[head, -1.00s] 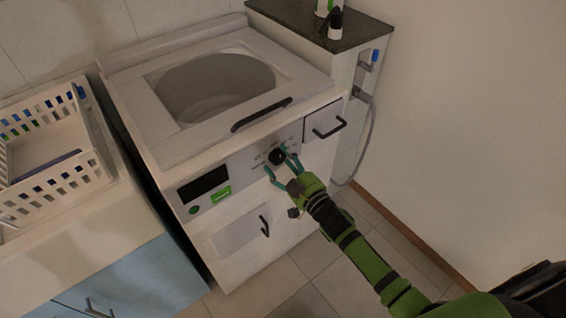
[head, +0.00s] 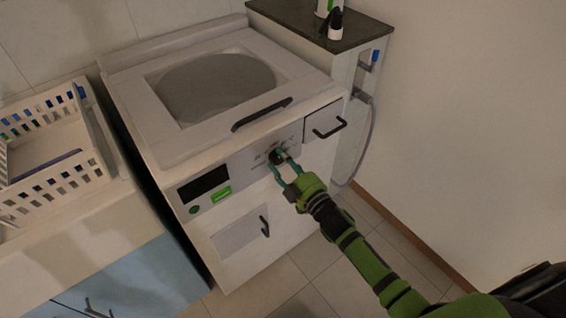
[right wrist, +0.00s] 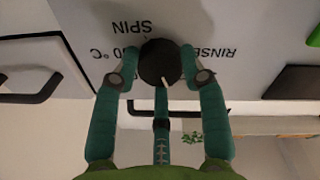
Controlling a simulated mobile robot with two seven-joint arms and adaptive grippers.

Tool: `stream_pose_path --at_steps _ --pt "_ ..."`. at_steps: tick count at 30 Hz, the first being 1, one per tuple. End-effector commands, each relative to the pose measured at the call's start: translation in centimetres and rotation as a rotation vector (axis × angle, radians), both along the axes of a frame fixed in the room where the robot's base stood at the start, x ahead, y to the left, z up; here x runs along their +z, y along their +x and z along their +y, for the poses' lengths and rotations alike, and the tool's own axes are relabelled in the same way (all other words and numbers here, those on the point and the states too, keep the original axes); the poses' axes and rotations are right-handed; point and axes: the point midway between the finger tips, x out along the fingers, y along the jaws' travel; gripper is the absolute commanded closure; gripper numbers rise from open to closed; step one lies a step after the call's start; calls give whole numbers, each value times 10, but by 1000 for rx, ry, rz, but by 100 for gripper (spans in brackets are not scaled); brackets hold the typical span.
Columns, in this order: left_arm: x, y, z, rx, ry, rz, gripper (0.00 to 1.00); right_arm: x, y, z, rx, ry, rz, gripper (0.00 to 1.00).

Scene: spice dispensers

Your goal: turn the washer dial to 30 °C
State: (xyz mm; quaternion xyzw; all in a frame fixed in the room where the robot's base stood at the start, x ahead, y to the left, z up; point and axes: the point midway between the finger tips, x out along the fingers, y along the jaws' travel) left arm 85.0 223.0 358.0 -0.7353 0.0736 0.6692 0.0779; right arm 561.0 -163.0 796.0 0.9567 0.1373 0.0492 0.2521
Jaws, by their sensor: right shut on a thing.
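The washer (head: 160,150) stands against the wall with a sloping front panel. Its black round dial (head: 274,155) sits on that panel, right of a dark display. My right gripper (head: 279,161) is at the dial, its teal fingers shut on either side of it. In the right wrist view the dial (right wrist: 160,62) lies between the fingertips, with a white mark at its lower edge. Upside-down labels around it read SPIN, RINSE and a partly hidden "0 °C". The dial covers part of the panel, and the full temperature text cannot be read. My left gripper is not in view.
A black lid handle (head: 261,114) is above the dial and a drawer handle (head: 329,127) is to its right. A green button (head: 221,194) sits below the display (head: 203,183). A white basket (head: 85,175) stands on the left counter. Floor at lower right is clear.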

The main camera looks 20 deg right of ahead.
Motion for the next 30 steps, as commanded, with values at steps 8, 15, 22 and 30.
stream_pose_path --at_steps 8,15,22,30 --pt "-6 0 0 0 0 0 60 -10 -2 -3 -6 -239 -64 90" --pt "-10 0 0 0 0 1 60 -9 -1 -5 -6 -404 -123 90" --pt "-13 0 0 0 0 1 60 -9 -1 -6 -6 -503 -159 90" --pt "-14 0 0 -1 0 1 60 -8 -1 -6 -8 -548 -176 90"
